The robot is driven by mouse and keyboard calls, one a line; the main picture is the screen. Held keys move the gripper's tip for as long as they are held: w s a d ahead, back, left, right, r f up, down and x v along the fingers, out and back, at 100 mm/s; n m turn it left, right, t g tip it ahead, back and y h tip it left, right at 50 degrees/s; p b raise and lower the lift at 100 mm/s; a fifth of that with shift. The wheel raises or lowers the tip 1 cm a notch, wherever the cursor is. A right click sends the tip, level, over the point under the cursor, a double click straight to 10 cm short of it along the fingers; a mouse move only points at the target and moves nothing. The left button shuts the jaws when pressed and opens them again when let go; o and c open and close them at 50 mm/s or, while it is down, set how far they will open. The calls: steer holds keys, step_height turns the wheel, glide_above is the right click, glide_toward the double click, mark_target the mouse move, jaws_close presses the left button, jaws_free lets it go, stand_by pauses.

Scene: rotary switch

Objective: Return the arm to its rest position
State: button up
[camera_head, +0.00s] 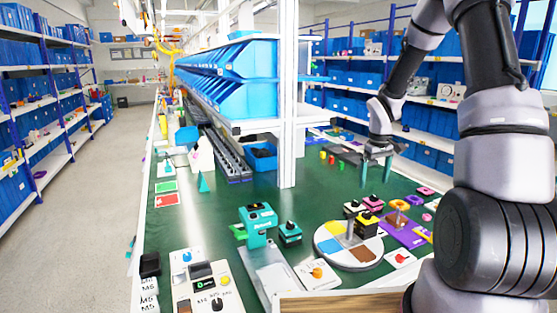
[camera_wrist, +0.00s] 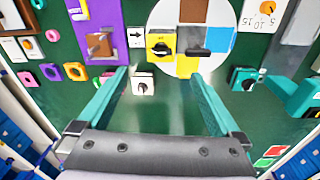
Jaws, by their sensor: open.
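My gripper (camera_head: 375,182) hangs above the green table at the right, its two teal fingers pointing down. In the wrist view the fingers (camera_wrist: 160,74) are spread wide with nothing held between them. A teal rotary switch (camera_wrist: 242,80) is right of the fingers in the wrist view.
Teal boxes (camera_head: 258,222), a purple board (camera_head: 404,232) and white panels with knobs (camera_head: 208,297) crowd the near table. Blue bins on a rack (camera_head: 232,95) and a white post (camera_head: 287,130) stand behind. Green table surface (camera_head: 325,190) is clear left of my gripper.

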steer(key=s+a+r+m+t, duration=0.2)
steer(key=s+r, duration=0.3)
steer(key=r, duration=0.5)
steer(key=s+a+r+m+t, duration=0.15)
steer(key=s+r, duration=0.35)
steer(key=r, duration=0.5)
steer(key=s+a+r+m+t+y, duration=0.1)
steer(key=s+a+r+m, duration=0.1)
steer(key=s+r, duration=0.2)
steer(key=s+a+r+m+t+y, duration=0.1)
steer(key=s+r, duration=0.4)
steer(key=s, duration=0.6)
steer(key=shift+s+a+m+t, duration=0.25)
steer(key=shift+a+m+t, duration=0.2)
steer(key=shift+a, duration=0.7)
